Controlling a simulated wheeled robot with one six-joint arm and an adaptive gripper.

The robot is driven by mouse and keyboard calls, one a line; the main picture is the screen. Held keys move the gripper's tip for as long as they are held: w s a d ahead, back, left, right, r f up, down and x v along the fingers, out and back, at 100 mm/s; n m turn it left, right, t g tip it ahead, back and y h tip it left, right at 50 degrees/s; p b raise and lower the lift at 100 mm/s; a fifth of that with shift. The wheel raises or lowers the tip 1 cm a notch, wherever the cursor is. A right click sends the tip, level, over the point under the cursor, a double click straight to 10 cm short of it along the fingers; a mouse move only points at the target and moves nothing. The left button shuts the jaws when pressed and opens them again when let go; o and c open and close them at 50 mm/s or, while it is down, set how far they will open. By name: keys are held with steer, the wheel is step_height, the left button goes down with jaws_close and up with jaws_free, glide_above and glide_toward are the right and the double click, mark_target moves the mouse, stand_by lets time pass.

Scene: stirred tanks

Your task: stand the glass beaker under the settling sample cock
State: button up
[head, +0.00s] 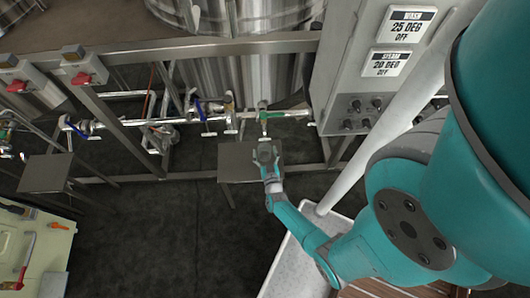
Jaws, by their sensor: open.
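My gripper (266,153) is at the end of my teal arm, in the middle of the head view. It appears just above or over a small grey stand (233,162). It is open; its fingertips are small and hard to make out. A green-handled cock (264,117) on the horizontal pipe is just beyond the gripper. Blue-handled cocks (198,106) are further left along the pipe. I cannot read which one is the settling sample cock. I cannot make out the glass beaker; it may be hidden by the gripper or too clear to see.
Steel tanks (213,14) stand behind a metal frame. A control panel (375,65) with WASH and STEAM labels is at the right. Another small stand (47,172) is at the left. A pale green bench (55,245) holds tools at the lower left. The dark floor between is clear.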

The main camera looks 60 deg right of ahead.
steer(key=v, duration=1)
steer(key=s+a+r+n+t+y, duration=0.3)
steer(key=s+a+r+y, duration=0.1)
steer(key=a+r, duration=0.4)
steer(key=s+a+r+n+t+y, duration=0.25)
steer(key=s+a+r+y, duration=0.25)
steer(key=a+r, duration=0.25)
steer(key=s+a+r+n+g+y, duration=0.1)
steer(key=s+a+r+n+y, duration=0.1)
steer(key=r, duration=0.8)
steer(key=s+a+r+n+y, duration=0.3)
steer(key=a+r, duration=0.1)
steer(key=r, duration=0.7)
steer(key=shift+s+a+g, duration=0.25)
steer(key=shift+a+g, duration=0.05)
steer(key=shift+g, duration=0.05)
